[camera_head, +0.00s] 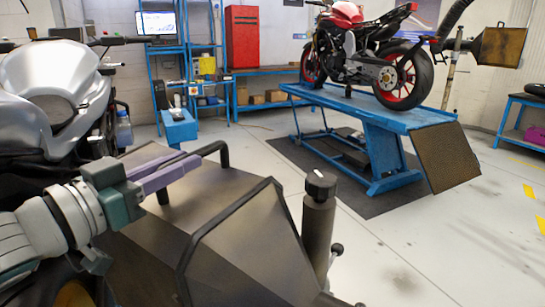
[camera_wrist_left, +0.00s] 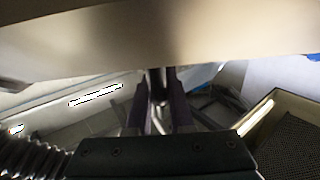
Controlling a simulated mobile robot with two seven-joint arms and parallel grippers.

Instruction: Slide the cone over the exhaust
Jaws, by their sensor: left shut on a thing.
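A large dark brown metal cone (camera_head: 240,235), box-like with a black edge frame, fills the lower middle of the head view. A black bar handle (camera_head: 217,146) rises from its far side. My left gripper (camera_head: 198,163), with purple fingers, comes in from the left and is shut on the handle. In the left wrist view its dark fingers (camera_wrist_left: 159,92) stand either side of a thin bar (camera_wrist_left: 157,84); a broad pale surface (camera_wrist_left: 160,30) lies across the top. I cannot make out the target exhaust or the cone's opening relative to it. My right gripper is out of view.
A silver motorcycle (camera_head: 38,95) stands close at left. A dark post with a black knob (camera_head: 320,185) stands right of the cone. A red motorcycle (camera_head: 365,50) is on a blue lift (camera_head: 365,108) behind. Another cone (camera_head: 500,47) hangs at upper right.

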